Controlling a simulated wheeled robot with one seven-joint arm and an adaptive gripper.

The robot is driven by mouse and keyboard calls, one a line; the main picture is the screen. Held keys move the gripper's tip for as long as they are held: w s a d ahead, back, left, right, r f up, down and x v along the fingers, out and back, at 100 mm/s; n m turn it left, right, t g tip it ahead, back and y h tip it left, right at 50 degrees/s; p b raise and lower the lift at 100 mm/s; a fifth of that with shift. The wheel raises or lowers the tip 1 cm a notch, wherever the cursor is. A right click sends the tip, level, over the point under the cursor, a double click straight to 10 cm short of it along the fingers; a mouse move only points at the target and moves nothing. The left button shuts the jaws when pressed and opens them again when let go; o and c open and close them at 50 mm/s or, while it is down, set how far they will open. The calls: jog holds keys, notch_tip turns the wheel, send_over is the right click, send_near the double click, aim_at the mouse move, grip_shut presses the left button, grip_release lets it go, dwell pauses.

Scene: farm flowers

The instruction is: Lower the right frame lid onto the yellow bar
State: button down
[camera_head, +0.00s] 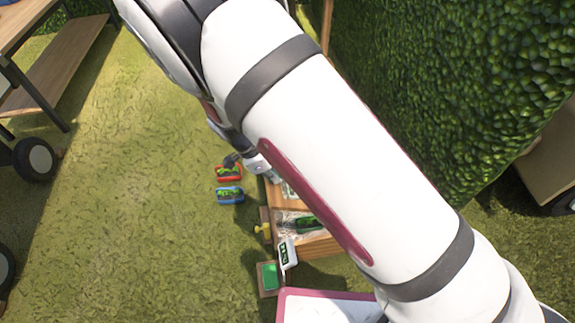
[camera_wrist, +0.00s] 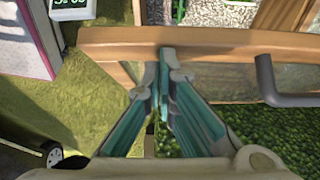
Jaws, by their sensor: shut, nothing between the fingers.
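My gripper (camera_wrist: 165,58) is shut and empty in the wrist view. Its fingertips overlap a long wooden frame edge (camera_wrist: 225,46); I cannot tell whether they touch it. This edge looks like part of a lid, with a clear panel and a grey bent handle (camera_wrist: 278,88) to the right of the fingers. In the head view, a low wooden frame box (camera_head: 316,245) lies partly hidden under my arm. A small yellow piece (camera_head: 262,228) shows at its left side; I cannot tell whether this is the yellow bar. My gripper is not clear in the head view.
A red tray (camera_head: 229,174) and a blue tray (camera_head: 230,195) with plants lie on the grass. A white sign (camera_head: 289,254) and a green pad (camera_head: 270,276) stand near the box. A hedge (camera_head: 450,80) rises at right. Open grass lies left.

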jog(key=a+f+b, duration=0.2)
jog(key=f+b, duration=0.2)
jog(key=f, duration=0.3)
jog(key=s+a+f+h+b, duration=0.1)
jog(key=a+f+b, duration=0.1)
jog(key=f+b, duration=0.2)
jog(key=s+a+f+h+b, duration=0.1)
jog(key=a+f+b, duration=0.2)
jog(key=f, duration=0.7)
jog(key=shift+f+t+b, duration=0.3)
jog(key=shift+f+b, duration=0.05)
jog(key=shift+b, duration=0.05)
jog(key=shift+w, duration=0.1)
